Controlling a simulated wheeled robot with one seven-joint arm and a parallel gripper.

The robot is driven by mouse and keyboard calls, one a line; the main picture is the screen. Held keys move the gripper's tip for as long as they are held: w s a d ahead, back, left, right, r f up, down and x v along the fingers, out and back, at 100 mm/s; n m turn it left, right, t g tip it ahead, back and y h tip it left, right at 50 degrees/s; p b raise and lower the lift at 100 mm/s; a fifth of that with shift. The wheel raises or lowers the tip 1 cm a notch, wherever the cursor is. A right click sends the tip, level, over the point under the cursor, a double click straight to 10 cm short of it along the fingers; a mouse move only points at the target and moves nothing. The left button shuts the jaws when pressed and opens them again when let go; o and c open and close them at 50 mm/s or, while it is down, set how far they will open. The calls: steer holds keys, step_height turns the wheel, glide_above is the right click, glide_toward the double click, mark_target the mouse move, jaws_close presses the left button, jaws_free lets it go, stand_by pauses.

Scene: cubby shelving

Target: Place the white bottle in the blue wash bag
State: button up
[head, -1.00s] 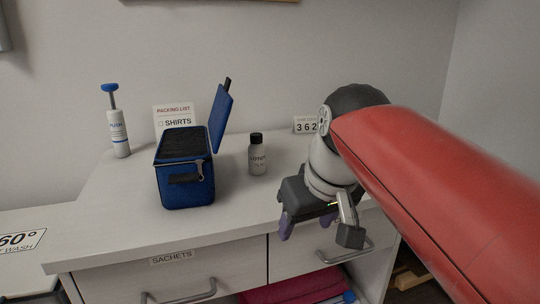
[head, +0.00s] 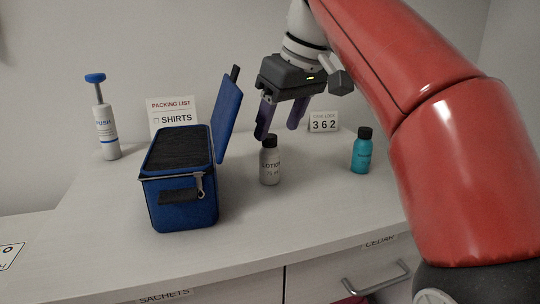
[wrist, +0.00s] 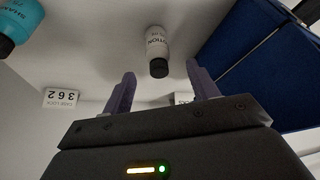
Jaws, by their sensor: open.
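A small white bottle with a black cap, labelled LOTION (head: 270,170), stands upright on the white top, right of the bag. The blue wash bag (head: 180,212) stands with its lid (head: 229,116) raised on its right side and its dark inside facing up. My gripper (head: 280,130) is open and empty, fingers pointing down, above and slightly behind the bottle. In the wrist view the bottle (wrist: 156,40) lies ahead of and between the fingertips (wrist: 160,75), apart from them. The raised blue lid (wrist: 255,45) is at right there.
A white pump bottle with a blue top (head: 107,132) stands at far left. A packing-list card (head: 172,112) is behind the bag. A teal bottle (head: 361,153) and a small card reading 362 (head: 323,122) stand to the right. The front of the top is clear.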

mark_target(270, 143)
steer(key=shift+w+a, duration=0.15)
steer(key=shift+w, duration=0.1)
steer(key=b+x, duration=0.2)
steer(key=x, duration=0.5)
steer(key=shift+w+f+b, duration=0.2)
steer(key=shift+b, duration=0.15)
steer(key=c, duration=1.2)
steer(key=shift+o, duration=0.2)
steer(key=shift+r, duration=0.15)
